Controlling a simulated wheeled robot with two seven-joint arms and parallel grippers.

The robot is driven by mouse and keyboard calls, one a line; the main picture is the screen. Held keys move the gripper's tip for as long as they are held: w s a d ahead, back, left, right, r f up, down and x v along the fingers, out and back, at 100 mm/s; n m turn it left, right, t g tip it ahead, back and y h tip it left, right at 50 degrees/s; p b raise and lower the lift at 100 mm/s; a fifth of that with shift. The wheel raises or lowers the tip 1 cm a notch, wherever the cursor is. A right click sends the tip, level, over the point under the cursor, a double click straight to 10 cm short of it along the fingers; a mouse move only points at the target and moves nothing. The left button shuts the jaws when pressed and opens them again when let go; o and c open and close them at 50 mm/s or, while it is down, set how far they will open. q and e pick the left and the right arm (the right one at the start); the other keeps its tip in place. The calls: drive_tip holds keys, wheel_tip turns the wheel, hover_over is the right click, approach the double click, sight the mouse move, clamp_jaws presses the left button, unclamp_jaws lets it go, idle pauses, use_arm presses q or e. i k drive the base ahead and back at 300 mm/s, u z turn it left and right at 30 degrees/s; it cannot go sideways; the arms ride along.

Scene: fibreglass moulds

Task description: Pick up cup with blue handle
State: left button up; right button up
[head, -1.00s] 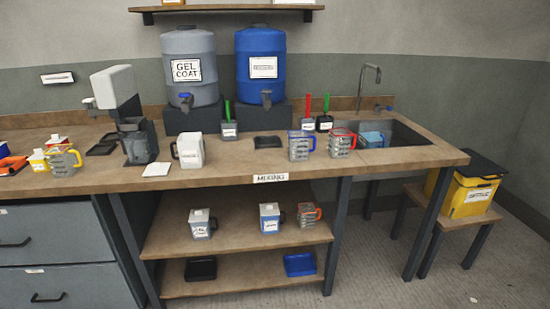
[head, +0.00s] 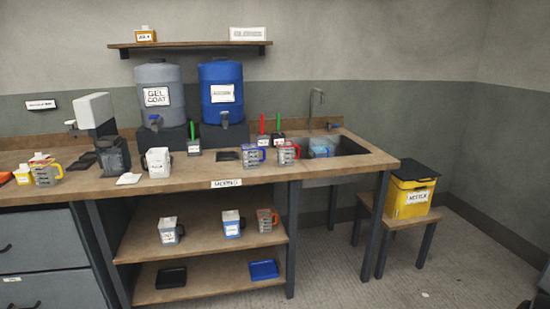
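The cup with the blue handle (head: 252,154) is a clear grey measuring cup with markings. It stands upright on the wooden bench top (head: 330,168), above and right of the label on the bench's front edge. A similar cup with a red handle (head: 287,153) stands just right of it. Neither of my grippers shows in the head view.
A dark tray (head: 227,156) lies left of the blue-handled cup. A sink (head: 345,146) is to the right. Grey (head: 160,90) and blue (head: 221,92) drums stand behind. A yellow bin (head: 409,197) sits on a stool.

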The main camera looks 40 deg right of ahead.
sight(250, 152)
drive_tip(key=z, duration=0.7)
drive_tip(key=i, duration=0.8)
drive_tip(key=z, duration=0.4)
